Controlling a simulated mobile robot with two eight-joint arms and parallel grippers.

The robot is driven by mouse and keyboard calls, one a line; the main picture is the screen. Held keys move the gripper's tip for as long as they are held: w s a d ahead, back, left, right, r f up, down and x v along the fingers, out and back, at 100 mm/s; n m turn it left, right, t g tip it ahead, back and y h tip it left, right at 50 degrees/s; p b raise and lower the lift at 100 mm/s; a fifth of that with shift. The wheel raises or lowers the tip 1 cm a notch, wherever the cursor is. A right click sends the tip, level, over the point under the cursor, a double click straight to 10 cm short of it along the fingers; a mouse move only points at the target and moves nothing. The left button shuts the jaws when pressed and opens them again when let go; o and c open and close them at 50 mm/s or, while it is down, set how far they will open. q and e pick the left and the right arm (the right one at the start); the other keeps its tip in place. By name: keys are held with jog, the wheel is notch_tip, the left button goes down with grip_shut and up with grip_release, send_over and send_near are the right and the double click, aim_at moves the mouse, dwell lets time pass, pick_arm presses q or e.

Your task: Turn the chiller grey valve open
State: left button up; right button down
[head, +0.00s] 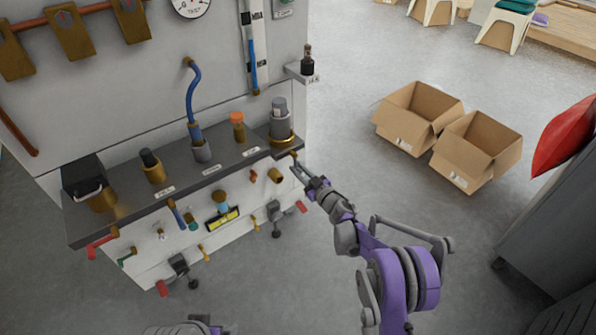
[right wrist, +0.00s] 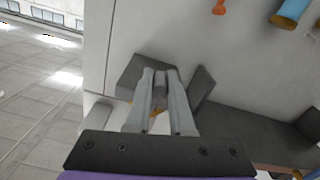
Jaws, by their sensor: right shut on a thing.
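My right gripper (head: 298,168) is at the right front corner of the washer's shelf. In the right wrist view, the right gripper (right wrist: 158,78) is shut, with a small dark grey piece (right wrist: 158,76) between its fingertips. This piece appears to be the grey valve's handle; the fingers hide most of it. In the head view the gripper covers it, so how far it is turned cannot be told. A grey-and-gold container (head: 280,124) stands on the shelf just behind the gripper. My left gripper cannot be made out.
The dark shelf (head: 225,160) holds several containers. Red-handled valves (head: 302,207) and gold fittings (head: 276,175) stick out below it. Two open cardboard boxes (head: 476,150) stand on the floor at right. A grey cabinet (head: 555,225) is at the right edge. The floor between is clear.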

aim_at(304, 145)
jog(key=shift+w+d+r+n+b, duration=0.1)
jog(key=shift+w+d+r+n, duration=0.55)
jog(key=shift+n, duration=2.2)
jog(key=shift+w+d+r+n+b, duration=0.25)
jog(key=shift+d+r+n, duration=0.7)
jog(key=shift+n, duration=1.95)
jog(key=shift+w+d+r+n, duration=0.55)
jog(key=shift+r+n, duration=0.55)
jog(key=shift+n, duration=1.75)
jog(key=c, duration=0.8)
grip_release()
jog(key=p+v, duration=0.1)
jog(key=v, duration=0.9)
jog(key=shift+s+d, duration=0.15)
jog(key=shift+s, duration=0.15)
